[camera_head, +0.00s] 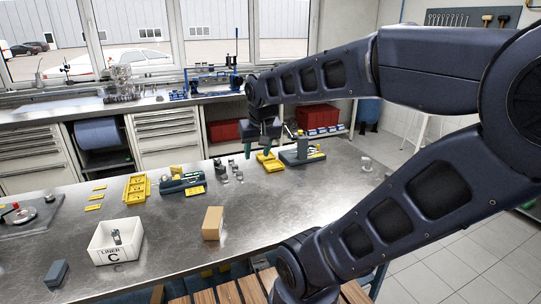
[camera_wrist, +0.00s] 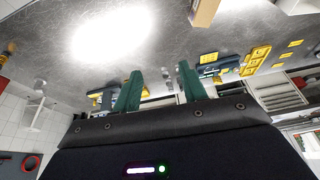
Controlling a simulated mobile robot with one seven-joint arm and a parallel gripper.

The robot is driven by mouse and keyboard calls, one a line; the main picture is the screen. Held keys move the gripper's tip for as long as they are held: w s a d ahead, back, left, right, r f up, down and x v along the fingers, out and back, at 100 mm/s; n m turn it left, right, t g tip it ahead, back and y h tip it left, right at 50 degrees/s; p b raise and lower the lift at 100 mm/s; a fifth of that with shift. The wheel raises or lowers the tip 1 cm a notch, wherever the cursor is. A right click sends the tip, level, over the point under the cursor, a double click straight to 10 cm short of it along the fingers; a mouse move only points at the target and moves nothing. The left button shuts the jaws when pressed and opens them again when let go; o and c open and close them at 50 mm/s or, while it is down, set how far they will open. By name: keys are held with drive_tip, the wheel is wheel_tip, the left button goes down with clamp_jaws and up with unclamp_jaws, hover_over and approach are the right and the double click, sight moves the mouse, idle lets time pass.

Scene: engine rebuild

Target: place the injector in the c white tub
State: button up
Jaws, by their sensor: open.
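The white tub (camera_head: 106,255) labelled "LINER C" sits on the metal bench at the front left. A small grey metal part (camera_head: 116,237) stands inside it, leaning near the back wall; it looks like the injector but is too small to be sure. My gripper (camera_head: 260,148) is above the bench at the far middle, well to the right of the tub. In the wrist view my gripper (camera_wrist: 160,88) shows two green fingers spread apart with nothing between them.
A tan box (camera_head: 212,223) stands right of the tub. A dark grey block (camera_head: 56,273) lies at the front left. A yellow tray (camera_head: 137,188), a green-grey holder (camera_head: 182,183), another yellow tray (camera_head: 270,161) and small metal parts are farther back. The right-middle bench is bare.

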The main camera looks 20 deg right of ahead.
drive_tip(key=shift+n, duration=0.3)
drive_tip(key=s+d, duration=0.1)
drive_tip(key=s, duration=0.1)
drive_tip(key=s+d, duration=0.1)
drive_tip(key=s, duration=0.1)
drive_tip(key=shift+d+f, duration=0.1)
drive_tip(key=shift+d, duration=0.2)
